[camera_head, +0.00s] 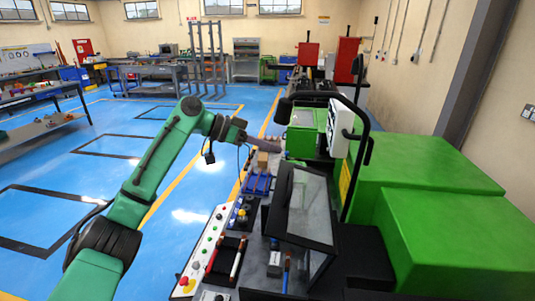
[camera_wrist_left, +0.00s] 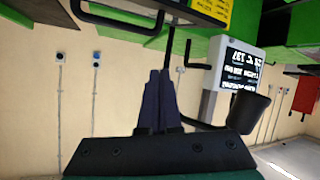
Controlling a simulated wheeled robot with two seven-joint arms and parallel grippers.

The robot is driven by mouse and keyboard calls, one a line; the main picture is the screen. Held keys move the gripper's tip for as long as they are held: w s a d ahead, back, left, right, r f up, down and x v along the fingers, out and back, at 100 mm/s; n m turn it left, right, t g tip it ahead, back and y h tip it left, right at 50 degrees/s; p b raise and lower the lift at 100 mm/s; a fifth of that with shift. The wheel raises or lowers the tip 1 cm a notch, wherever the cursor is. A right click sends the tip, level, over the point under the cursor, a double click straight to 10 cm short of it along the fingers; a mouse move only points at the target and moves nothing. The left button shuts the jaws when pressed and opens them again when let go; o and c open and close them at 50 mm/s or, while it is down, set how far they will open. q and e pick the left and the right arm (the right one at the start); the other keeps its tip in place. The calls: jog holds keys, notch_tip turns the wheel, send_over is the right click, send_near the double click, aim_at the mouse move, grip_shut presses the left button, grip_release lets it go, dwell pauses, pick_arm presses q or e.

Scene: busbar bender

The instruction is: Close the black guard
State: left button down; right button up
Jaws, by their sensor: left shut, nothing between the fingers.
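The black guard (camera_head: 309,209) is a black-framed box with clear panes over the right side of the machine bench. One framed pane stands tilted up at its left side; I cannot tell how its hinge sits. My left gripper (camera_head: 273,148) reaches in from the left, beyond and above the guard, apart from it. In the left wrist view its dark fingers (camera_wrist_left: 160,78) are together with nothing between them. My right gripper is not in view.
A control panel with coloured buttons (camera_head: 201,253) lies left of the guard. Large green machine housings (camera_head: 440,240) fill the right. A black bent tube (camera_head: 335,97) and white display box (camera_head: 340,128) stand behind; the display (camera_wrist_left: 240,68) shows in the wrist view. Blue floor at left is open.

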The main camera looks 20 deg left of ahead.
pick_arm(q)
jog(key=p, duration=0.3)
send_over(300, 180)
jog(key=s+a, duration=0.1)
jog(key=shift+s+a+f, duration=0.1)
jog(key=shift+s+f, duration=0.05)
jog(key=shift+f, duration=0.65)
jog(key=shift+w+d+f+p, duration=0.55)
jog(key=shift+w+f+p, duration=0.25)
jog(key=shift+p, duration=0.2)
jog(key=shift+s+a+f+p, duration=0.4)
jog(key=shift+s+a+p, duration=0.05)
jog(key=shift+a, duration=0.1)
jog(key=shift+s+a+f+p, duration=0.35)
jog(key=shift+s+a+p, duration=0.1)
jog(key=shift+a, duration=0.1)
jog(key=shift+s+a+f, duration=0.2)
jog(key=shift+s+f, duration=0.05)
jog(key=shift+s, duration=0.25)
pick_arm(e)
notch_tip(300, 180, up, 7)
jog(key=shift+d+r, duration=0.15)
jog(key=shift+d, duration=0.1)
pick_arm(q)
jog(key=shift+w+f, duration=0.1)
jog(key=shift+w, duration=0.05)
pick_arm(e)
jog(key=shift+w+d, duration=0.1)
